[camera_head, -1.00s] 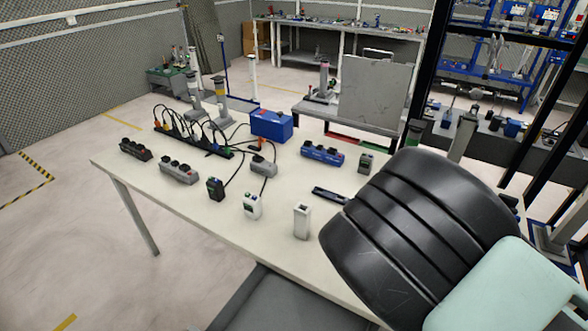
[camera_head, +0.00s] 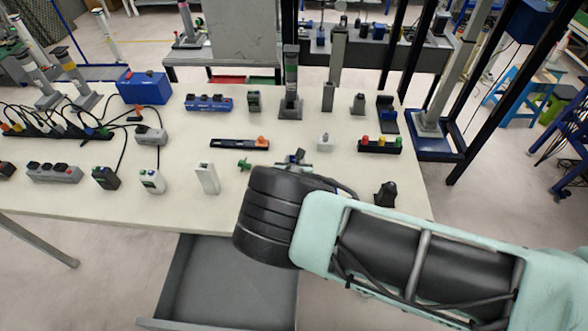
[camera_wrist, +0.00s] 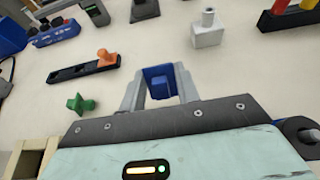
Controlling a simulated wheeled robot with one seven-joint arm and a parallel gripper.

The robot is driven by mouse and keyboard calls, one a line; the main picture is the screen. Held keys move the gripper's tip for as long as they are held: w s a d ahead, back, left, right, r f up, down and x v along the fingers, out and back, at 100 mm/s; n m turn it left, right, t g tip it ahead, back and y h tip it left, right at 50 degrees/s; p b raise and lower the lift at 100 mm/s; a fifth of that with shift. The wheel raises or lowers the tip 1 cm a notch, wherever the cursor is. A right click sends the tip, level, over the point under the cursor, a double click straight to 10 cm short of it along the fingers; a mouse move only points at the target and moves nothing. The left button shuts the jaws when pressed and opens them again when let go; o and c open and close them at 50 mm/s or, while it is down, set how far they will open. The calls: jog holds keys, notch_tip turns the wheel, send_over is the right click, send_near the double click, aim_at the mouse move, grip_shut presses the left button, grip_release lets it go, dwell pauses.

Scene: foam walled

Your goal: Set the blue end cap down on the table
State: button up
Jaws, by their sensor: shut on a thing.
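My gripper (camera_wrist: 160,90) is shut on the blue end cap (camera_wrist: 159,76), which sits between its two grey fingers in the wrist view. The cap looks like a small blue block with a raised middle. In the head view my gripper (camera_head: 293,158) shows just past my black wrist, which hides most of it and the cap. The gripper is over the white table (camera_head: 225,222). I cannot tell how high the cap is above the top or whether it touches it.
A black holder with an orange knob (camera_head: 240,144), a green piece (camera_head: 244,164) and a white block (camera_head: 325,142) lie near the gripper. A white post (camera_head: 207,179) stands to the left. An open drawer (camera_head: 215,285) juts out in front.

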jog(key=shift+f, duration=2.7)
jog(key=shift+f, duration=0.15)
jog(key=o, duration=0.9)
jog(key=shift+o, duration=0.2)
